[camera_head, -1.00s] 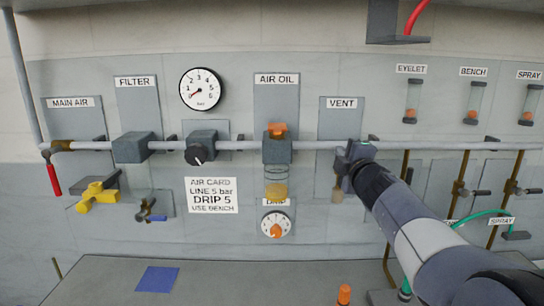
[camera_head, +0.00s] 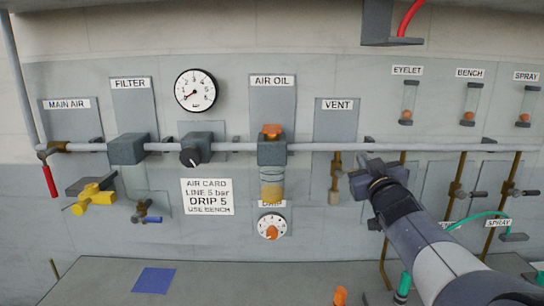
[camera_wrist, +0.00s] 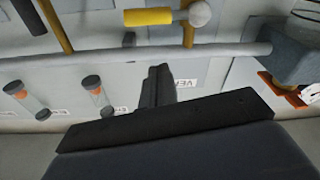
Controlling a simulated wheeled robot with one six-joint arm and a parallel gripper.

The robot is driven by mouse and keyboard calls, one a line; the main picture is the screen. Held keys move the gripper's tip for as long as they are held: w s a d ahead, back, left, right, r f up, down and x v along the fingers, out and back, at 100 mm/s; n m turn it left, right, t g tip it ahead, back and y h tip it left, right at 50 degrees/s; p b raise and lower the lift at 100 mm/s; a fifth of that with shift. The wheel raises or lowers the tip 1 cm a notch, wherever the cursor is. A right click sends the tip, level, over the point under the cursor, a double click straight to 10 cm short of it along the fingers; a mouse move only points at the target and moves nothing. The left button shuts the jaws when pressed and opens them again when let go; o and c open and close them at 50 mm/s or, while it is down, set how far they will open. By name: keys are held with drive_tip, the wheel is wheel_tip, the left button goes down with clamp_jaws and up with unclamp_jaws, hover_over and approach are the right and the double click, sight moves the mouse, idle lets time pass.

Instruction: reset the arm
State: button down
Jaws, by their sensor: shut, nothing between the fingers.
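My gripper (camera_head: 362,172) is in the right half of the head view, in front of the pipe and just right of the vent. It is shut and empty, apart from the panel as far as I can tell. In the wrist view my gripper (camera_wrist: 157,88) points at the panel, its dark fingers together. The vent's brass fitting (camera_head: 335,182) hangs below the pipe, left of my gripper.
The horizontal pipe (camera_head: 230,147) crosses the panel. A blue square (camera_head: 154,280) and an orange piece (camera_head: 340,296) are on the bench. Gauge tubes (camera_head: 408,102) line the right.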

drive_tip(key=s+d+m, duration=0.1)
drive_tip(key=s+m, duration=0.1)
drive_tip(key=s, duration=0.4)
drive_tip(key=w+a+n, duration=0.1)
drive_tip(key=w+n, duration=0.1)
drive_tip(key=w+a+n, duration=0.1)
drive_tip(key=w+n, duration=0.2)
drive_tip(key=w+a+n+y, duration=0.1)
drive_tip(key=w+n, duration=0.1)
drive_tip(key=n, duration=0.1)
drive_tip(key=shift+w+a+r, duration=0.2)
drive_tip(key=shift+w, duration=0.15)
drive_tip(key=n, duration=0.2)
drive_tip(key=w+a+n, duration=0.1)
drive_tip(key=n, duration=0.1)
drive_tip(key=a+n+g+y, duration=0.1)
drive_tip(key=n, duration=0.1)
drive_tip(key=shift+w+a+r, duration=0.15)
drive_tip(key=shift+w, duration=0.15)
drive_tip(key=a+n, duration=0.1)
drive_tip(key=s+a+n+b, duration=0.1)
drive_tip(key=a, duration=0.1)
drive_tip(key=a+n+b, duration=0.1)
drive_tip(key=a+n, duration=0.1)
drive_tip(key=shift+s+a+g, duration=0.1)
drive_tip(key=shift+s+g, duration=0.2)
drive_tip(key=shift+s, duration=0.6)
